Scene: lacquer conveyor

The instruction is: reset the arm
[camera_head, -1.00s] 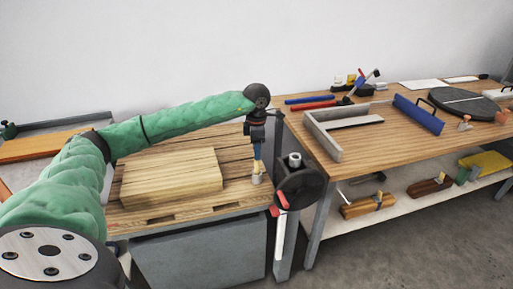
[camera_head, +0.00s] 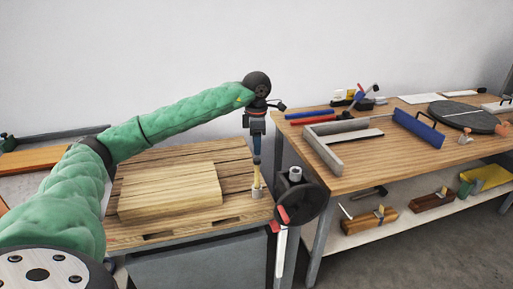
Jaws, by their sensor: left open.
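My left arm, in a green sleeve, reaches in from the left. My left gripper (camera_head: 257,172) hangs down at its end and is open. It is above the right edge of the wooden worktop, close to a small grey cylinder (camera_head: 258,193). I cannot tell whether it touches the cylinder. A light wooden board (camera_head: 170,191) lies on the worktop (camera_head: 150,236), left of the gripper. My right gripper is not in view.
A black round vise-like fixture (camera_head: 300,203) with red handles stands right of the gripper. Beyond it, a wooden workbench (camera_head: 370,170) carries a grey square frame (camera_head: 318,146), a blue bar (camera_head: 418,128) and a dark round plate (camera_head: 466,114). Wooden planes (camera_head: 368,221) lie on its lower shelf.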

